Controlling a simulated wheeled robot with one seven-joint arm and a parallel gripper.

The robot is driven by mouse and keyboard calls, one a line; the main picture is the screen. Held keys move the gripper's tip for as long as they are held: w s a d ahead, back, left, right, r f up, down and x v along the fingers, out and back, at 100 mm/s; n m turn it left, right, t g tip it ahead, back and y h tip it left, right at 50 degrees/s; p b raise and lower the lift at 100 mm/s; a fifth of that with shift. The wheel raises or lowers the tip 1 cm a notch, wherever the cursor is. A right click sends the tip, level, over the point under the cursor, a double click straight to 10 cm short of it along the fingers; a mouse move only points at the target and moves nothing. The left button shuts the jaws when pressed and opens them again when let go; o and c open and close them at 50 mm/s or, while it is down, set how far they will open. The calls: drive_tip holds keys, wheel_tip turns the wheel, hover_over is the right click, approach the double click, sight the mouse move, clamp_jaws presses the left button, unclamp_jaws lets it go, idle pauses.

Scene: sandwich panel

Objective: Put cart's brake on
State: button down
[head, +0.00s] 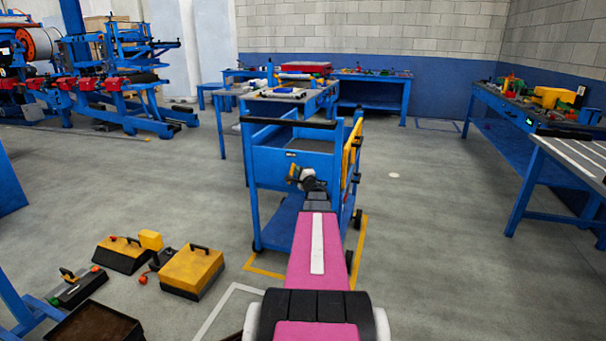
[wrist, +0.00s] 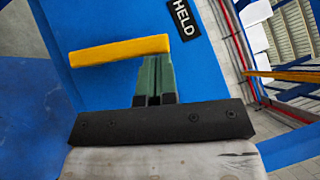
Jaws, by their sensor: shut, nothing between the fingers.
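The blue cart (head: 270,165) stands in the middle of the head view, with a black handle bar along its top edge. My gripper (head: 296,174) is at the cart's near panel. In the wrist view my gripper (wrist: 154,62) has its green fingers together, empty, with the tips at the right part of a yellow bar (wrist: 110,51), which looks like the brake lever. I cannot tell whether they touch it. A black label reading "HELD" (wrist: 182,18) is on the blue panel beside the bar's right end. The fingers hide part of the panel.
Yellow-topped boxes (head: 192,270) and a dark bin (head: 95,325) lie on the floor at the left. Yellow floor marking (head: 262,270) runs around the cart. A blue workbench (head: 520,150) stands at the right. The floor between is clear.

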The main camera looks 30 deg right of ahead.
idle(0.3)
drive_tip(key=shift+w+a+r+n+g+y, duration=0.3)
drive_tip(key=shift+w+a+r+n+g, duration=0.4)
drive_tip(key=shift+w+a+n, duration=0.25)
drive_tip(key=shift+d, duration=0.2)
